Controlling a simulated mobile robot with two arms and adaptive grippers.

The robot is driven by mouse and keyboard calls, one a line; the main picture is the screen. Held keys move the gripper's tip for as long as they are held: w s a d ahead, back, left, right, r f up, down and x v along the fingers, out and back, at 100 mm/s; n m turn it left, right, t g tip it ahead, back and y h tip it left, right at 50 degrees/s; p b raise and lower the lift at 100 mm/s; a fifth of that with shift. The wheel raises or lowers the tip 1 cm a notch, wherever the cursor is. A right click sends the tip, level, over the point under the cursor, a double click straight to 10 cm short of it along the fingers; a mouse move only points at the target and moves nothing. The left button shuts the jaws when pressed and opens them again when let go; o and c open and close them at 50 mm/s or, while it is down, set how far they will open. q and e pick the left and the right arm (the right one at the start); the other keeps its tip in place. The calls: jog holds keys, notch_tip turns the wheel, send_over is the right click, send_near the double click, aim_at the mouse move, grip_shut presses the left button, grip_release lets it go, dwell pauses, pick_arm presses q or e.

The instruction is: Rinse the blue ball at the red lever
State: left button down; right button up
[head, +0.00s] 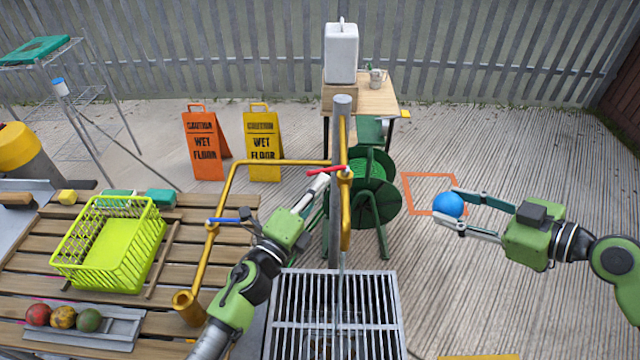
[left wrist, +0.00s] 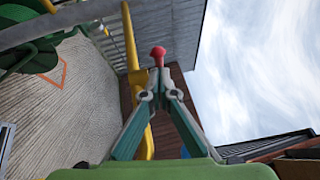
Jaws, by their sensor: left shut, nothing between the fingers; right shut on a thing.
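The blue ball (head: 447,205) is held between the fingers of my right gripper (head: 447,208), out to the right of the tap post and above the concrete. The red lever (head: 328,170) sits on the yellow pipe at the post. My left gripper (head: 323,182) is shut and empty, its tips just below the lever. In the left wrist view the lever's red knob (left wrist: 158,52) shows right at the closed fingertips (left wrist: 158,68); I cannot tell whether they touch. A thin pale streak (head: 341,262) runs below the pipe's end; I cannot tell if it is water.
A metal drain grate (head: 290,305) lies below the pipe. A blue lever (head: 225,220) is on the left pipe branch. A yellow-green basket (head: 108,245) and a tray of balls (head: 85,325) occupy the slatted table. A green hose reel (head: 372,190) stands behind the post.

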jog(key=shift+f, duration=0.15)
jog(key=shift+w+a+f+b, duration=0.1)
jog(key=shift+f+b, duration=0.3)
jog(key=shift+b, duration=0.15)
pick_arm(q)
jog(key=w+m+g+h, duration=0.1)
jog(key=w+a+m+g+h, duration=0.1)
jog(key=h, duration=0.1)
jog(key=shift+a, duration=0.25)
pick_arm(e)
jog(key=shift+r, duration=0.1)
